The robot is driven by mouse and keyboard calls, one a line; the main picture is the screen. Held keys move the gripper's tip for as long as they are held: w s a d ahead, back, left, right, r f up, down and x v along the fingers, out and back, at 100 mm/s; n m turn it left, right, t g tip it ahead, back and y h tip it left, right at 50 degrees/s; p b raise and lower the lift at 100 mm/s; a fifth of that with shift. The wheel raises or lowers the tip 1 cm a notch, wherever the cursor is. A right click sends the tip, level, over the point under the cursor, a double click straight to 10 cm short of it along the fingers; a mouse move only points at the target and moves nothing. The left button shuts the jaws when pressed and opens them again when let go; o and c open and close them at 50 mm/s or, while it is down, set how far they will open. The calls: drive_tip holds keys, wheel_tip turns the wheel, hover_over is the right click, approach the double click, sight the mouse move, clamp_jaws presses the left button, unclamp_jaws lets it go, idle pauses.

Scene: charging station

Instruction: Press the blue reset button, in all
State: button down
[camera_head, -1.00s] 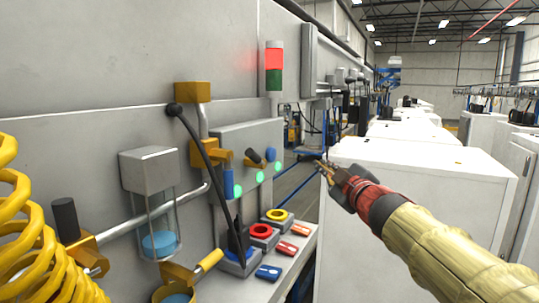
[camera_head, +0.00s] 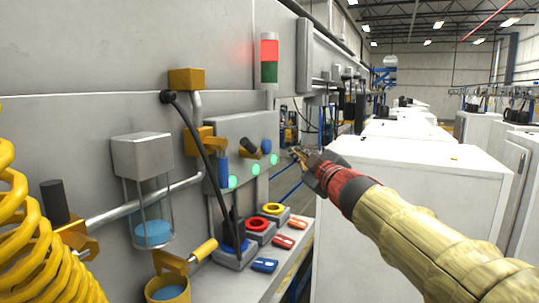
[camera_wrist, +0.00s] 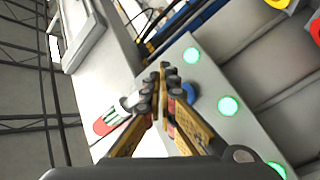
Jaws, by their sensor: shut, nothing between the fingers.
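The blue button (camera_head: 266,146) is a small round knob on the upper part of the grey control panel (camera_head: 238,130), beside a black knob (camera_head: 249,145). In the wrist view the blue button (camera_wrist: 189,92) is partly hidden behind my fingers. My gripper (camera_head: 293,151) is shut and empty, to the right of the panel and apart from the button in the head view. In the wrist view my gripper's fingertips (camera_wrist: 164,72) point towards the panel face, just left of the button. I cannot tell the exact gap to the panel.
Green lights (camera_head: 255,169) sit below the button. A ledge holds red (camera_head: 258,225) and yellow (camera_head: 272,209) rings and small coloured blocks (camera_head: 264,265). White cabinets (camera_head: 400,170) stand at right.

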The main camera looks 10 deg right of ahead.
sight(268, 147)
drive_tip(key=shift+w+a+b, duration=0.4)
drive_tip(key=shift+w+a, duration=0.25)
drive_tip(key=shift+a, duration=0.2)
drive_tip(key=shift+w+a+b, duration=0.35)
drive_tip(key=shift+w+a, duration=0.25)
drive_tip(key=shift+a, duration=0.25)
drive_tip(key=shift+a, duration=0.15)
drive_tip(key=shift+w+a, duration=0.2)
drive_tip(key=shift+w, duration=0.05)
drive_tip(key=shift+w+a+b, duration=0.2)
drive_tip(key=shift+a+b, duration=0.1)
drive_tip(key=shift+a, duration=0.05)
idle(1.0)
drive_tip(key=shift+d, duration=0.1)
drive_tip(key=shift+s+d+p, duration=0.45)
drive_tip(key=shift+d+p, duration=0.05)
drive_tip(key=shift+d, duration=0.05)
idle(0.3)
